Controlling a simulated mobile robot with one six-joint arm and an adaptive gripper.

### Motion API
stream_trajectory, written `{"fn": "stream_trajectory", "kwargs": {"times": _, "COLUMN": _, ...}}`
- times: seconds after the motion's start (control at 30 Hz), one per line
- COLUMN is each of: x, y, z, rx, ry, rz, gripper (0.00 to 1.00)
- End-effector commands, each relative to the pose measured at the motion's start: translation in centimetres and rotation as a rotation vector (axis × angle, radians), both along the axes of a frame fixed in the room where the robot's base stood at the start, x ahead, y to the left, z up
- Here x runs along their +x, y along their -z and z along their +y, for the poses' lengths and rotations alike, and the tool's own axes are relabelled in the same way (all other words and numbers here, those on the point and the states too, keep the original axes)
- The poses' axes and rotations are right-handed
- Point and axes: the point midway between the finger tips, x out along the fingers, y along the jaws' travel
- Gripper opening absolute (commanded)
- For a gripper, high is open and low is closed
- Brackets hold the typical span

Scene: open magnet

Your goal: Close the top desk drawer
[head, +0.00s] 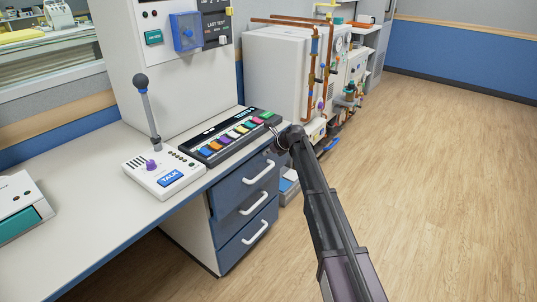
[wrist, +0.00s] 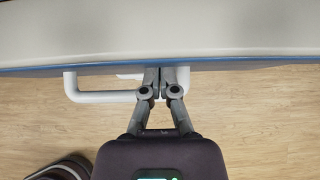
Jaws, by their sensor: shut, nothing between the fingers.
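The top desk drawer (head: 232,186) is a blue front with a white bar handle (head: 259,173), under the right end of the desk. From the head view I cannot tell how far it stands out. In the wrist view a white handle (wrist: 98,97) shows below the desk edge, partly hidden by my fingers. My gripper (head: 273,127) is at the desk's right front edge, above and beyond the handle in the head view. In the wrist view my gripper (wrist: 160,72) is shut and empty, its tips at the thin blue strip along the desk edge.
Two more blue drawers with white handles (head: 255,203) are below. A white cabinet with copper pipes (head: 275,70) stands behind. Wooden floor (head: 430,170) at right is clear.

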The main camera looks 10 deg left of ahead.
Motion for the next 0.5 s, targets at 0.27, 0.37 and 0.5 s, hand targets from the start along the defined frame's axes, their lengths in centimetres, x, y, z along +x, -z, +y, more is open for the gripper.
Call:
{"fn": "stream_trajectory", "kwargs": {"times": 0.27, "x": 0.3, "y": 0.0, "z": -0.8, "rx": 0.000, "ry": 0.008, "rz": 0.000, "gripper": 0.00}}
{"fn": "stream_trajectory", "kwargs": {"times": 0.37, "x": 0.3, "y": 0.0, "z": -1.0, "rx": 0.000, "ry": 0.009, "rz": -0.001, "gripper": 0.00}}
{"fn": "stream_trajectory", "kwargs": {"times": 0.5, "x": 0.2, "y": 0.0, "z": -1.4, "rx": 0.000, "ry": 0.010, "rz": 0.000, "gripper": 0.00}}
